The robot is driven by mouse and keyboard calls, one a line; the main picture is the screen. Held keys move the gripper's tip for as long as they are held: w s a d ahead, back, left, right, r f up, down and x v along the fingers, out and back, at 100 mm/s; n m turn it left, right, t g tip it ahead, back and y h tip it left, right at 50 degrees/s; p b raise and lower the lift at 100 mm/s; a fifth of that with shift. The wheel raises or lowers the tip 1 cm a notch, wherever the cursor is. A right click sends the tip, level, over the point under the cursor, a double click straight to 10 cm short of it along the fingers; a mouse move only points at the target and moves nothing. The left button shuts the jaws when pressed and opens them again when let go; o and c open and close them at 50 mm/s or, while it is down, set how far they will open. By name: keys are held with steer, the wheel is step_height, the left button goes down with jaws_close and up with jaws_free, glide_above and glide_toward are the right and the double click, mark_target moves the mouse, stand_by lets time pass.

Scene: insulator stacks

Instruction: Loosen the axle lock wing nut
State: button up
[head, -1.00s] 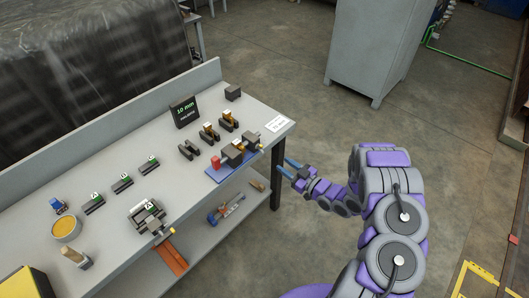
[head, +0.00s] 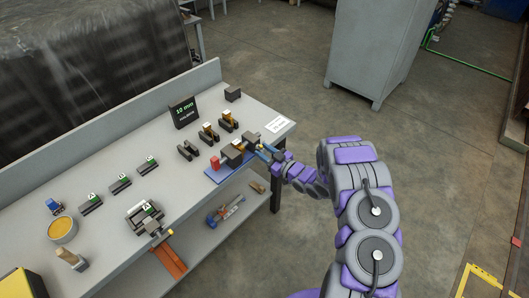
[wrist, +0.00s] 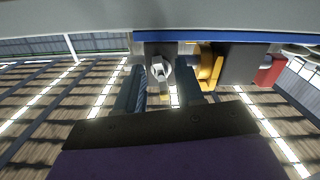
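The blue fixture base (head: 216,177) sits at the right front corner of the workbench and carries dark blocks, a brass-yellow part and a red part (head: 214,162). My gripper (head: 266,152) is at the right end of this fixture. In the wrist view, a pale grey wing nut (wrist: 159,70) with a brass tip below it shows between the two blue fingers of my gripper (wrist: 160,92). The fingers are apart, one on each side of the nut, and gaps seem to show; contact cannot be told. In the head view my gripper hides the nut.
The workbench (head: 120,226) also carries dark V-shaped holders, lettered dark blocks, a black 10 mm sign (head: 184,111), a tin (head: 62,230) and a brush (head: 70,259). A grey cabinet (head: 369,50) stands behind right.

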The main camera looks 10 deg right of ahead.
steer(key=shift+c, duration=0.2)
jaws_close()
steer(key=shift+r+m+p, duration=0.15)
steer(key=shift+m+p, duration=0.35)
steer(key=shift+p, duration=0.3)
steer(key=shift+o, duration=0.2)
jaws_free()
steer(key=p+v, duration=0.2)
steer(key=v, duration=1.5)
steer(key=shift+d, duration=0.2)
